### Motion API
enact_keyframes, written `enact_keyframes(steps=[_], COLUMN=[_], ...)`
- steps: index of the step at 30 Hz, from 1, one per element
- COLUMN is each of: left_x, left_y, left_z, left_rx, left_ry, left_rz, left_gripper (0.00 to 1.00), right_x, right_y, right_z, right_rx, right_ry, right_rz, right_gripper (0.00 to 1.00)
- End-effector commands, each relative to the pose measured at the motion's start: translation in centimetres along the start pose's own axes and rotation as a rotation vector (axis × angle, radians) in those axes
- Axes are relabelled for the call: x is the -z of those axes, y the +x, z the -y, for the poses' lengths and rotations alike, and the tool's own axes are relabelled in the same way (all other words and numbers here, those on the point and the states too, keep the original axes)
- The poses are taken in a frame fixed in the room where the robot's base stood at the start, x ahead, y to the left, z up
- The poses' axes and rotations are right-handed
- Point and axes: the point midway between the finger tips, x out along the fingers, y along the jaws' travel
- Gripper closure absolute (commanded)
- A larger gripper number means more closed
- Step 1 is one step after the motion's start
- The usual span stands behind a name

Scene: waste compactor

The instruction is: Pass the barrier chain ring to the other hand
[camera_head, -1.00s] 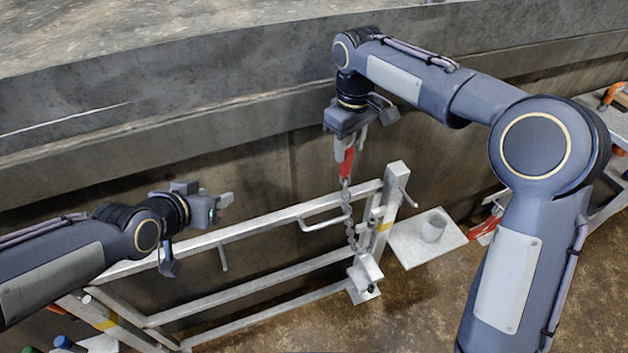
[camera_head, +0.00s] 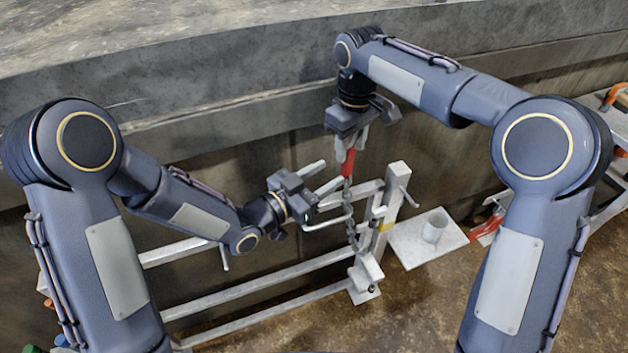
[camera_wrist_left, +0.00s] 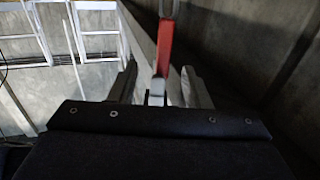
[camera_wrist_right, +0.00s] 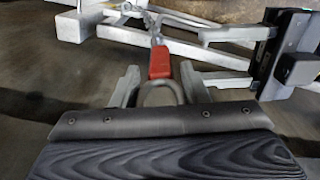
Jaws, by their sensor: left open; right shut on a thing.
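The barrier chain ring (camera_wrist_right: 160,87) is a grey loop with a red piece (camera_head: 349,163) below it. My right gripper (camera_head: 352,143) is shut on the ring, pointing down. The chain (camera_head: 351,225) hangs below the red piece towards the railing's end post. My left gripper (camera_head: 324,179) is open just left of the red piece, its fingers pointing right towards it. In the left wrist view the red piece (camera_wrist_left: 165,52) appears between the two open fingers; whether they touch it I cannot tell. The left gripper also shows at the right of the right wrist view (camera_wrist_right: 290,60).
A concrete wall (camera_head: 230,105) lies behind. A plate with a cup (camera_head: 433,228) is right of the end post (camera_head: 392,205).

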Motion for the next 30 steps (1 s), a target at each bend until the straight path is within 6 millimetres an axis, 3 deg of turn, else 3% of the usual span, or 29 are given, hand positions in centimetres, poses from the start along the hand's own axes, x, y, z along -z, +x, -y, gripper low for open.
enact_keyframes(steps=[9, 15, 28, 30], left_x=[0.0, 0.0, 0.0, 0.0], left_y=[6.2, 8.6, 9.5, 9.5], left_z=[-0.1, 0.0, 0.1, 0.1], left_rx=[-0.002, 0.001, 0.002, 0.002], left_ry=[0.001, 0.0, -0.001, -0.001], left_rz=[0.001, 0.001, 0.002, 0.002], left_gripper=[0.56, 0.56, 0.56, 0.66], right_x=[0.0, 0.0, 0.0, 0.0], right_y=[-0.1, -0.1, -0.1, -0.1], right_z=[0.0, 0.0, 0.0, 0.0], right_rx=[0.0, 0.0, 0.0, 0.0], right_ry=[0.0, 0.0, 0.0, 0.0], right_rz=[-0.001, -0.001, -0.001, -0.001], right_gripper=[0.89, 0.89, 0.89, 0.89])
